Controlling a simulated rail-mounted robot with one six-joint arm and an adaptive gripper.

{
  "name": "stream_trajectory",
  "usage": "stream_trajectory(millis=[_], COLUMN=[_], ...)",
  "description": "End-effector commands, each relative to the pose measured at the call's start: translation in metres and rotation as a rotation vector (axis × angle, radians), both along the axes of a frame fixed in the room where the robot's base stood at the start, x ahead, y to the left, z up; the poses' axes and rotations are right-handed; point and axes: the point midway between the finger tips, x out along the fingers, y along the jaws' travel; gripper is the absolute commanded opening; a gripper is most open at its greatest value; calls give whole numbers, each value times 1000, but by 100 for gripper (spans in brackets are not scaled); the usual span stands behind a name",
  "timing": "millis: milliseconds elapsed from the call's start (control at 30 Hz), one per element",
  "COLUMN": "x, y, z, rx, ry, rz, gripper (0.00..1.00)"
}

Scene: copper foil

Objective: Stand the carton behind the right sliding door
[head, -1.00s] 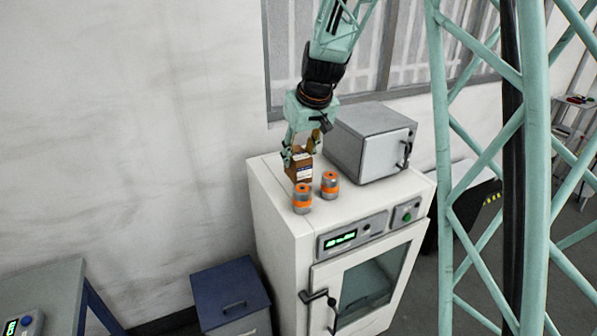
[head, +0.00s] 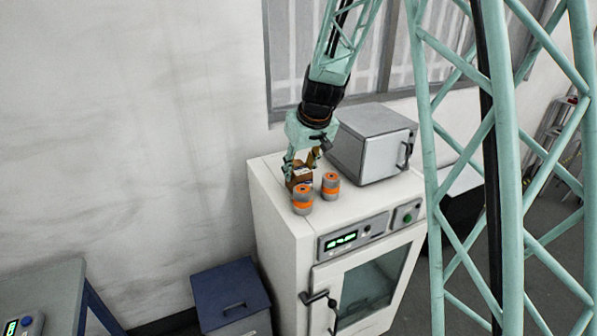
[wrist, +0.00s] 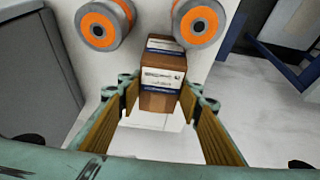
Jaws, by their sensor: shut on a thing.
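The carton (head: 297,178) is a small brown box with a white and blue label. In the head view it is at the left of the white oven's top, partly hidden behind two grey and orange cylinders. My gripper (head: 303,170) reaches down over it from above. In the wrist view the carton (wrist: 161,78) is between the yellow-padded fingers of my gripper (wrist: 160,112), which are shut on it. I cannot tell whether its base touches the oven top. No right sliding door can be made out in either view.
The left cylinder (head: 302,200) and right cylinder (head: 330,187) stand close in front of the carton. A grey box-shaped oven (head: 372,143) is to the right on the white oven (head: 283,235). A blue-lidded bin (head: 230,290) and a grey table (head: 45,288) are lower left.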

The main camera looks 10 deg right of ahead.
Motion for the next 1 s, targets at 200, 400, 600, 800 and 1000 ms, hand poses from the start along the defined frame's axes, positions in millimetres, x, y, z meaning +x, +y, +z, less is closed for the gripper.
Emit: stream_trajectory(millis=[200,400,600,800,1000], x=[0,0,0,0,0], y=[0,0,0,0,0], z=[-1,-2,-4,-4,-4], rx=[-1,-1,0,0,0], ry=[-1,-1,-1,-1,-1], rz=[0,0,0,0,0], gripper=[18,18,39,46,46])
